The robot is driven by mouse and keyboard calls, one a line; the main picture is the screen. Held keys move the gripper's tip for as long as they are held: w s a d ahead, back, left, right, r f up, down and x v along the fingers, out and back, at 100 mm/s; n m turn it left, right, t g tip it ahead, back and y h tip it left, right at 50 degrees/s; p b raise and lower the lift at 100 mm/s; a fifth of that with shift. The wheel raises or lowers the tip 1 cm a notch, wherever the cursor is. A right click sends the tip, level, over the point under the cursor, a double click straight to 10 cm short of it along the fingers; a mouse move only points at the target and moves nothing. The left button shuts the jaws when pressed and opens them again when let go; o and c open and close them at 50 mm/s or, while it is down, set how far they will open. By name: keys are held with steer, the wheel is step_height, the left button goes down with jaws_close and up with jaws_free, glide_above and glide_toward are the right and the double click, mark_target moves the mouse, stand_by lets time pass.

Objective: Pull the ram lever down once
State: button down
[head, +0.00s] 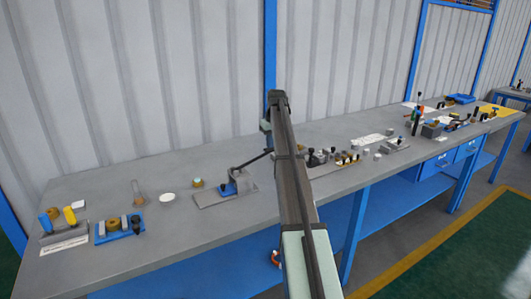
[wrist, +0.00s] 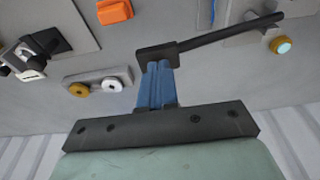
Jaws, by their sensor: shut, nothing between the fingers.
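The ram press (head: 240,184) stands on a grey base plate in the head view, left of my arm. Its dark ram lever (head: 254,160) slopes up to the right, and its far end goes behind my arm. In the wrist view the lever (wrist: 225,33) runs from the upper right to a dark block at its near end. My gripper (wrist: 157,68) is shut, with its blue fingers together and their tips right at that dark block. I cannot tell whether they touch it. In the head view the gripper is mostly hidden behind my arm.
A gold-and-cyan piece (head: 197,183) and a white disc (head: 168,197) lie left of the press. A blue fixture (head: 120,230) stands farther left. Several small fixtures (head: 345,157) are right of my arm. A corrugated wall (head: 130,80) rises behind the bench.

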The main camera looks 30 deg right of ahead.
steer(key=shift+f, duration=0.1)
steer(key=shift+f, duration=3.6)
steer(key=shift+r, duration=6.55)
